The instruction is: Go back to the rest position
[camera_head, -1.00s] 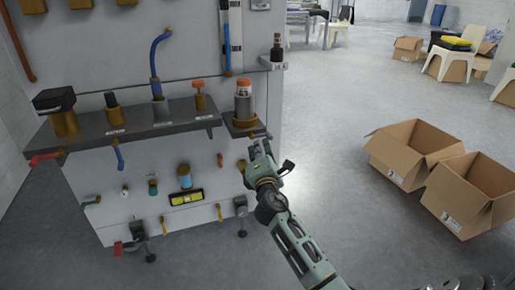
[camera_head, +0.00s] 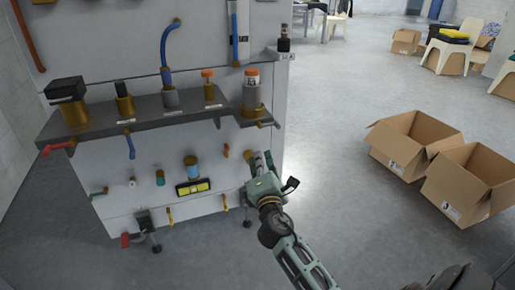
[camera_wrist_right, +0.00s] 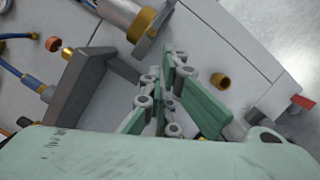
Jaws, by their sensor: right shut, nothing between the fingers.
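My right gripper (camera_head: 262,161) is green and grey. In the head view it is in front of the washer panel (camera_head: 230,175), just below the right end of the dark shelf (camera_head: 150,123). It is shut and holds nothing. In the right wrist view the gripper fingers (camera_wrist_right: 172,100) are close together, pointing toward the panel, with the shelf edge (camera_wrist_right: 80,85) to their left. A brass-based cylinder with an orange top (camera_head: 251,92) stands on the shelf end above the gripper. My left gripper is not in view.
Several brass fittings and a blue hose (camera_head: 167,50) stand on the shelf. Levers and a yellow gauge (camera_head: 193,187) stick out of the panel below it. Two open cardboard boxes (camera_head: 408,140) (camera_head: 468,185) lie on the floor at right. The floor between is clear.

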